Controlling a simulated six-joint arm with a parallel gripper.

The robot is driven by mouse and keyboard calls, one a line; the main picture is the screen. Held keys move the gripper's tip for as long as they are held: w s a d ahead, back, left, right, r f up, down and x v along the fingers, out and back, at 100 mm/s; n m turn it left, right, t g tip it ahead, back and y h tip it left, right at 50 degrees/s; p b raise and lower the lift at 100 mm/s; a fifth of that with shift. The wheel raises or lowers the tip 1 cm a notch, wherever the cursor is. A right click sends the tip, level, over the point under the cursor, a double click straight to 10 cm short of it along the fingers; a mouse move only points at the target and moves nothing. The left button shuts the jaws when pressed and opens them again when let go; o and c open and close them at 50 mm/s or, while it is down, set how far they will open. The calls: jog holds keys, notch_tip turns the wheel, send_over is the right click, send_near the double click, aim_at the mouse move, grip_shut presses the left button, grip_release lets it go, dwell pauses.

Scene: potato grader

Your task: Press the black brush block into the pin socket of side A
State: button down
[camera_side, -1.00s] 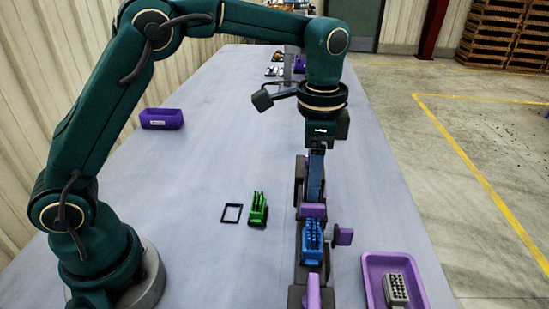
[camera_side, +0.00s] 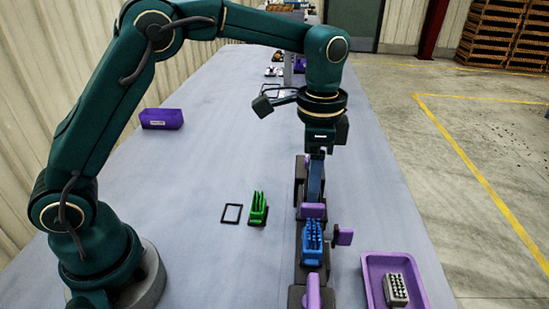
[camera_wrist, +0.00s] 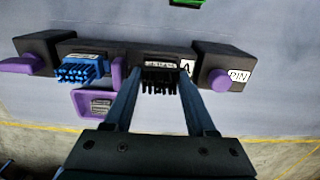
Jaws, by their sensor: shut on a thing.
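The black brush block (camera_wrist: 160,82), with dark bristles, is between the two fingers of my gripper (camera_wrist: 158,76) in the wrist view. My gripper is shut on it, over the dark fixture at the housing marked A (camera_wrist: 187,68). The block's underside and the pin socket are hidden, so I cannot tell how far in it sits. In the side view, my gripper (camera_side: 316,182) points straight down onto the dark fixture row, and the black block cannot be made out there.
A blue pin block (camera_side: 312,242) stands in the same row, beside purple clamps (camera_side: 343,236). A green block (camera_side: 258,208) and a black square frame (camera_side: 231,213) lie left. A purple tray (camera_side: 374,266) holds a grey block (camera_side: 395,289). A purple bin (camera_side: 162,119) stands far left.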

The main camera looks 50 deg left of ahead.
jog(key=shift+f, duration=0.35)
dwell(0.9)
grip_release()
jog(key=shift+r, duration=3.55)
